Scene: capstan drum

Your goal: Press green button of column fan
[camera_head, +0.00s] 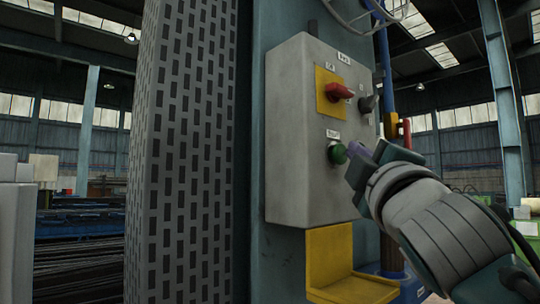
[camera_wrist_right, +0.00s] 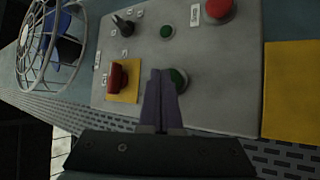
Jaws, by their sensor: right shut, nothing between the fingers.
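A grey control box (camera_head: 302,150) is fixed to the column and carries a green button (camera_head: 337,152) with a small label above it. My right gripper (camera_head: 357,150) is shut and empty, its purple fingertips just right of this button. In the right wrist view, the green button (camera_wrist_right: 181,79) lies beside and partly behind the closed fingertips (camera_wrist_right: 161,72); I cannot tell if they touch. A smaller green round part (camera_wrist_right: 167,31) sits farther up in that view. Part of the fan's wire cage (camera_wrist_right: 47,42) shows at the upper left. My left gripper is not in view.
The box also holds a red rotary switch (camera_head: 339,91) on a yellow plate, a black knob (camera_head: 368,103) and a red button (camera_wrist_right: 219,9). A yellow bracket (camera_head: 330,258) is below the box. A perforated grey panel (camera_head: 185,150) stands to the left.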

